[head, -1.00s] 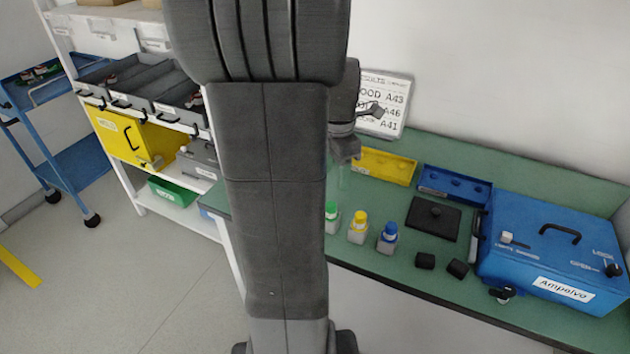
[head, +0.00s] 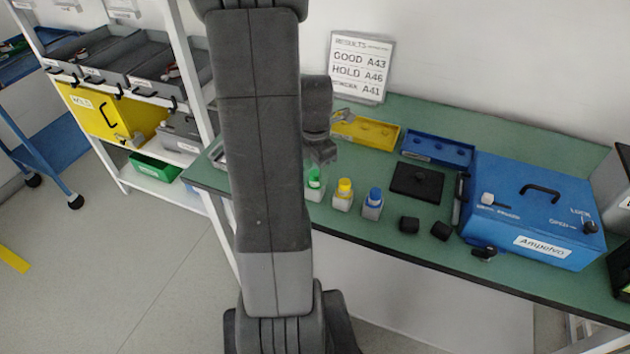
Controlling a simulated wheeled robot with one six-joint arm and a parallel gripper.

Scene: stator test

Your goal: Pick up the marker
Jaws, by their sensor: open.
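I cannot make out a pen-shaped marker in the head view. Three small bottles stand upright in a row on the green bench: one with a green cap (head: 314,182), one with a yellow cap (head: 344,192) and one with a blue cap (head: 373,203). I cannot tell whether any of them is the marker. My gripper (head: 322,157) hangs beside my arm, just above the green-capped bottle in the picture. It is open, and I see nothing held in it. My arm hides part of the bench to the left.
On the green bench (head: 410,247) are a yellow tray (head: 392,131), a blue tray (head: 455,147), a black plate (head: 417,183), two black blocks (head: 409,225) and a blue case (head: 568,205). A results sign (head: 361,68) stands behind. A shelf with grey bins (head: 130,65) is left.

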